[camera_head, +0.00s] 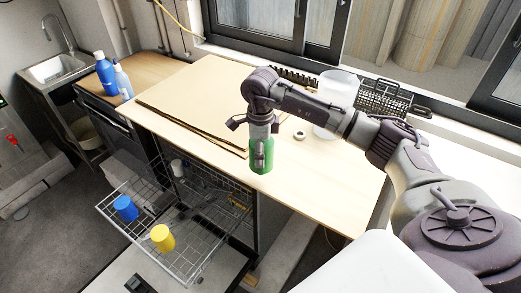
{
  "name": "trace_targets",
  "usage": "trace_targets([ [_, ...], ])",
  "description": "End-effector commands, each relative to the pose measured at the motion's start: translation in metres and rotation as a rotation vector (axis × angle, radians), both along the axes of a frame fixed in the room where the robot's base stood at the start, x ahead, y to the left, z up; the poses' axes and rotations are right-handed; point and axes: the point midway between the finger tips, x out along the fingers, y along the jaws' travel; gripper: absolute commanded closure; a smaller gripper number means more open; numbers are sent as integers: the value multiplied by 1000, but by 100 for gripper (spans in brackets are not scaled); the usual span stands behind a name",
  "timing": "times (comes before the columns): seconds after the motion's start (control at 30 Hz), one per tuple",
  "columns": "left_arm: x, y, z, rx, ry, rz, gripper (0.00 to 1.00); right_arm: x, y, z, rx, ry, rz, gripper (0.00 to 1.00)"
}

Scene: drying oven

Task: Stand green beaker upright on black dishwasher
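The green beaker (268,161) is close to upright at the front edge of the wooden worktop. My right gripper (260,155) points down at it, with a finger across its near side, and appears shut on it. The far finger is hidden. I cannot tell whether the beaker's base touches anything. The dishwasher below the worktop has its wire rack (190,262) pulled out. A blue cup (125,208) and a yellow cup (162,238) are in the rack. My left gripper is not in view.
Flat boards (190,95) cover the worktop's left part. A white container (338,90), a tape roll (300,134) and a black wire basket (385,100) stand towards the back right. Blue bottles (105,73) stand far left. The worktop's front right is clear.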

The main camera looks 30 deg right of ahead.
Motion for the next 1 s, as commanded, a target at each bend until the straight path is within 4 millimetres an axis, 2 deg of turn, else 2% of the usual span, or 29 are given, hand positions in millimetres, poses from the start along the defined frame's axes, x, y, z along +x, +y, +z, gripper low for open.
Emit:
trace_targets([
  [0.13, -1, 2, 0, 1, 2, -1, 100, 2, 3, 4, -1, 4, 0, 74],
  [0.7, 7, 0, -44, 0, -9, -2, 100, 2, 2, -52, -1, 4, 0, 74],
  [1.0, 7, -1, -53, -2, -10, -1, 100, 2, 2, -61, -1, 4, 0, 74],
])
